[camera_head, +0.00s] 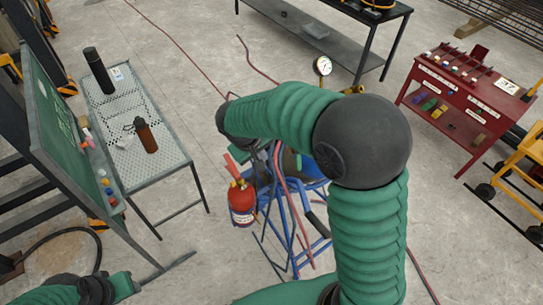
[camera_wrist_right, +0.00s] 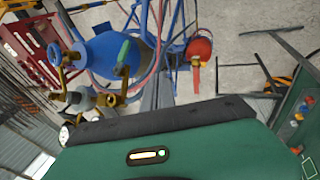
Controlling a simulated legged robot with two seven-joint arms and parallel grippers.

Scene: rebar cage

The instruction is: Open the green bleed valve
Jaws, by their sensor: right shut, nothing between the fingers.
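In the right wrist view, a blue tank (camera_wrist_right: 108,52) carries brass fittings (camera_wrist_right: 107,97) and a pressure gauge (camera_wrist_right: 64,135). A small green piece (camera_wrist_right: 123,52) shows against the tank; it looks like a valve lever, but I cannot be sure. My right gripper (camera_wrist_right: 160,85) is shut and empty, to the right of the fittings and apart from the green piece. In the head view my right forearm covers most of the tank (camera_head: 310,166) and the valve; the gauge (camera_head: 322,67) shows above it. My left gripper (camera_head: 165,270) is low at the left, its jaw state unclear.
A red extinguisher (camera_head: 241,203) stands beside a blue frame (camera_head: 297,235) with hoses. A perforated table (camera_head: 160,115) with bottles and a green board (camera_head: 55,120) are at left. A red tool cart (camera_head: 465,105) is at right. The floor between is mostly clear.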

